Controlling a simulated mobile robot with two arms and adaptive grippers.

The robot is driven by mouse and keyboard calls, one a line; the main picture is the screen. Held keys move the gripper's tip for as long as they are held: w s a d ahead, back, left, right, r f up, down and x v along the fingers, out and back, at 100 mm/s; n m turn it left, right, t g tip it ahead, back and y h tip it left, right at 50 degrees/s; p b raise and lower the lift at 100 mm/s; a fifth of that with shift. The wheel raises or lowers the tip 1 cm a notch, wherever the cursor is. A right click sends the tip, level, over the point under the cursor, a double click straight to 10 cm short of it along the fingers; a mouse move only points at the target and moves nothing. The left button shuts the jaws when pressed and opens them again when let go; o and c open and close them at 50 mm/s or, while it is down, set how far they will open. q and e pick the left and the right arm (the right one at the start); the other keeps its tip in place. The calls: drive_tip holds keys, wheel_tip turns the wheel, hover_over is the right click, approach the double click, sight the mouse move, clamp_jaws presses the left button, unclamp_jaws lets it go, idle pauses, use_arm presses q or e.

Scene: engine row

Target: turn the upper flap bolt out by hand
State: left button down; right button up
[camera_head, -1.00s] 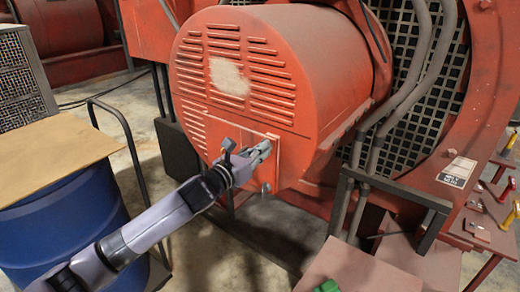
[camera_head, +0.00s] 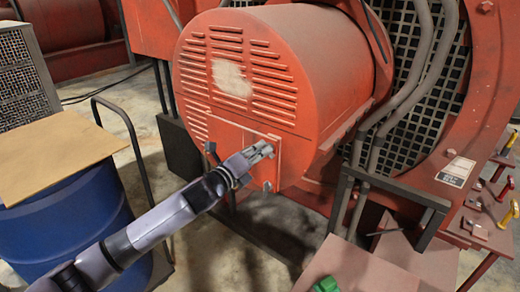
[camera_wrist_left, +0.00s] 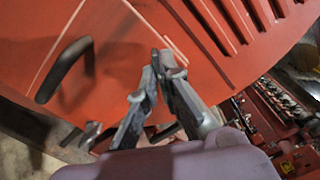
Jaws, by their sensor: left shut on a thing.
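The flap (camera_head: 240,142) is a square panel low on the round red end of the housing, below its louvres. My left gripper (camera_head: 264,149) is at the flap's upper right corner. In the left wrist view its fingertips (camera_wrist_left: 160,70) are closed together on the upper flap bolt (camera_wrist_left: 164,58), a small dark piece mostly hidden between them. The fingers hide this bolt in the head view. The lower bolt (camera_head: 267,186) stands out below the gripper. A dark bent handle (camera_wrist_left: 63,68) stands out from the flap. My right gripper is not in view.
A blue drum (camera_head: 65,220) with a tan board (camera_head: 50,150) on top stands at the left. A dark metal frame (camera_head: 390,190) and pipes stand right of the housing. A table (camera_head: 360,265) with a green object (camera_head: 325,285) is in front at lower right.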

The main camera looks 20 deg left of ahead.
use_arm(q)
drive_tip(key=n+p, duration=0.2)
drive_tip(key=n, duration=1)
drive_tip(key=n+p, duration=0.2)
drive_tip(key=n, duration=0.9)
drive_tip(key=shift+s+d+r+n, duration=0.15)
drive_tip(key=shift+n, duration=0.25)
idle(0.3)
drive_tip(key=c, duration=1.9)
unclamp_jaws()
drive_tip(key=shift+o, duration=0.6)
drive_tip(key=shift+d, duration=0.1)
drive_tip(key=shift+w+f, duration=0.2)
drive_tip(key=shift+w, duration=0.05)
